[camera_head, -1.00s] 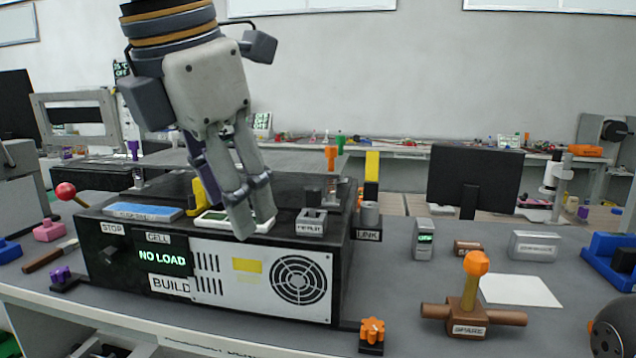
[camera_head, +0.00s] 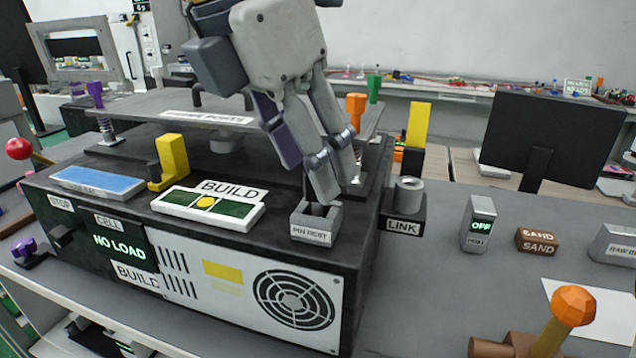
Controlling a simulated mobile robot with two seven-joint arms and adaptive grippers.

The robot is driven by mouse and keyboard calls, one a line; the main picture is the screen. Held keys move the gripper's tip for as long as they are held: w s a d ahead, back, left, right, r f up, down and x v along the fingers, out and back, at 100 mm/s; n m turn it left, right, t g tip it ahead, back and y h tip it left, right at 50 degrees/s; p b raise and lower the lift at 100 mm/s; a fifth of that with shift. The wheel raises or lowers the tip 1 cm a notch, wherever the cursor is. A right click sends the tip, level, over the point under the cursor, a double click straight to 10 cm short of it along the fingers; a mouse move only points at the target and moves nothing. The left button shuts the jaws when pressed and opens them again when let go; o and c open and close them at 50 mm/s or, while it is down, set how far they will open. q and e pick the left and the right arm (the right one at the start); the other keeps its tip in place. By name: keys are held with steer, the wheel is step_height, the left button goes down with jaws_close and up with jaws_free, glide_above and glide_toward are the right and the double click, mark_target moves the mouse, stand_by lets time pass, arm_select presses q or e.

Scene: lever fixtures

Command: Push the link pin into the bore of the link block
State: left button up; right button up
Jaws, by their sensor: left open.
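My left gripper (camera_head: 338,188) reaches down from the top, with its fingers open and their tips just above the pin rest. The pin rest (camera_head: 313,236) is a small grey holder labelled PIN REST, on the machine's top near its front right corner. The fingers hide part of its opening, and I cannot clearly make out the link pin there. The link block (camera_head: 403,226) is dark, labelled LINK, at the machine's right side. A grey cylinder (camera_head: 408,194) with an open bore stands on it, right of the gripper. My right gripper is not in view.
Behind the fingers stands an orange-capped post (camera_head: 356,110); a yellow upright (camera_head: 418,124) rises behind the link block. A yellow handle (camera_head: 172,160) and BUILD panel (camera_head: 207,208) lie left.

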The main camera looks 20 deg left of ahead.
arm_select(q)
steer(key=x, duration=0.3)
steer(key=shift+d, duration=0.1)
jaws_close()
